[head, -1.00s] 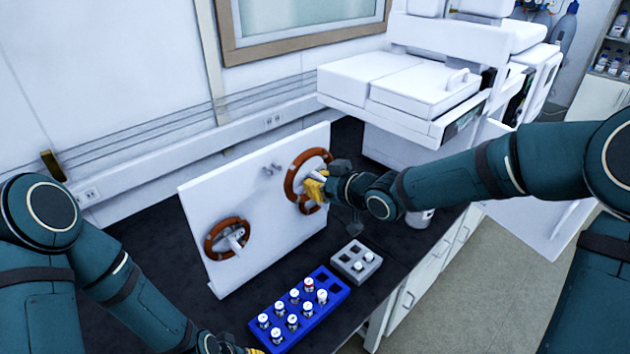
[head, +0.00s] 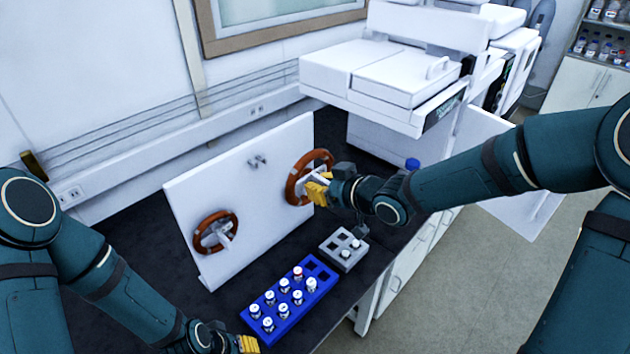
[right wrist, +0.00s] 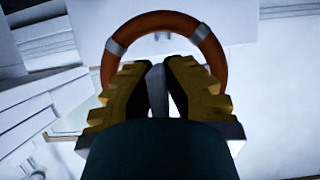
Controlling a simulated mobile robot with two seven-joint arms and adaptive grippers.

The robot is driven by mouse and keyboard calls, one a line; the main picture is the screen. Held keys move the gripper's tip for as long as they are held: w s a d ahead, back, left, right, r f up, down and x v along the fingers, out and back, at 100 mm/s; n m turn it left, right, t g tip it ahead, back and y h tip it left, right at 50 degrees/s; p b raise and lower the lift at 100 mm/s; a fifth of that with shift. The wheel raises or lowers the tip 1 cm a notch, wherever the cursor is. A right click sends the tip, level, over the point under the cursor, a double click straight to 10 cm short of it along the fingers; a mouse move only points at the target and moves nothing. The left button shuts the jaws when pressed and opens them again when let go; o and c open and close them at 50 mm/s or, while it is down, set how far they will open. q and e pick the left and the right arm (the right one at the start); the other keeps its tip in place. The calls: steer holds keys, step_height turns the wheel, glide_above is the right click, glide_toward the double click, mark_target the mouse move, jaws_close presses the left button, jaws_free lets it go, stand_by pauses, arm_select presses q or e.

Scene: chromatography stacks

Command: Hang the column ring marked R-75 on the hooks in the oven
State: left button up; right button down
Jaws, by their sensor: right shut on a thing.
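An orange-brown column ring (head: 293,191) is at my right gripper (head: 318,187), in front of the right part of the white upright board (head: 255,215). The right gripper is shut on this ring, which also shows in the right wrist view (right wrist: 166,20), with its upper arc above the yellow fingers (right wrist: 158,95). A second orange-brown ring (head: 200,243) hangs on the board's lower left. I cannot read a marking on either ring. My left gripper (head: 248,345) is low at the bottom edge, beside the blue rack; its jaws are unclear. The oven's hooks are not clearly seen.
A blue rack (head: 322,283) with several vials and a grey block (head: 345,262) stand on the dark bench (head: 120,270). A white instrument (head: 385,80) stands behind at the right, with an open white door (head: 490,170).

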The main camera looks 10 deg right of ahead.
stand_by(0.3)
steer(key=s+d+b, duration=0.2)
steer(key=s+d, duration=0.8)
steer(key=s, duration=0.3)
steer(key=shift+s, duration=0.4)
stand_by(0.3)
stand_by(0.9)
